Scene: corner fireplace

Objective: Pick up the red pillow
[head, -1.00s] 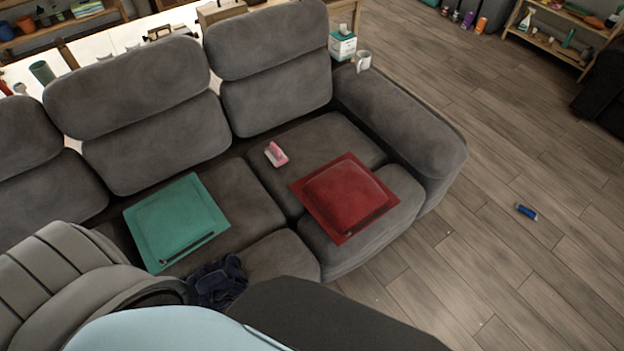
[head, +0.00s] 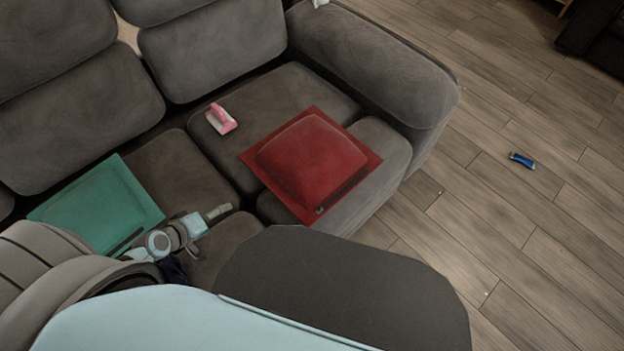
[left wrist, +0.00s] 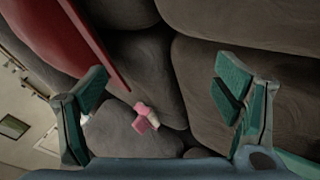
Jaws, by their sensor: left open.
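The red pillow (head: 312,160) lies flat on the right-hand seat of the grey sofa, beside the armrest. It also shows in the left wrist view (left wrist: 72,38), at the upper left and partly cut off by the frame edge. My right gripper is not in view.
A teal pillow (head: 100,205) lies on the seat to the left, partly behind my arm. A pink and white object (head: 221,119) sits left of the red pillow. A blue object (head: 522,160) lies on the open wooden floor at right.

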